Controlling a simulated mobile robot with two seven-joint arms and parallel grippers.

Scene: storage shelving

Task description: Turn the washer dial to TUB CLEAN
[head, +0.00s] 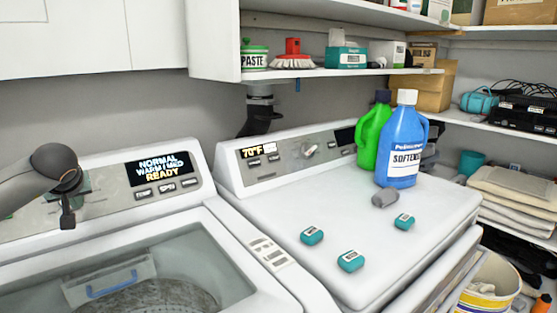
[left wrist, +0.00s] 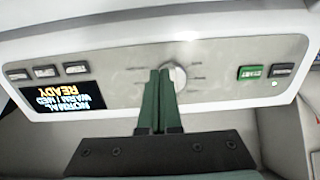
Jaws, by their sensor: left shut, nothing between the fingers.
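The washer (head: 240,262) stands at the left of the head view with its lid glass in front. Its display (head: 160,170) reads NORMAL, WARM / MED, READY. In the left wrist view the display (left wrist: 70,93) appears upside down, and the round pale washer dial (left wrist: 178,77) sits mid-panel with small labels around it, too small to read. My left gripper (head: 68,218) is in front of the washer panel and hides the dial in the head view. In the left wrist view its green fingers (left wrist: 159,74) are together and empty, tips beside and partly overlapping the dial; contact is unclear.
A green START button (left wrist: 253,72) is on the same panel. To the right stands a dryer (head: 360,220) with its own knob (head: 310,150), a blue softener jug (head: 402,145), a green jug (head: 372,135) and small teal boxes on top. Shelves (head: 340,72) hang above.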

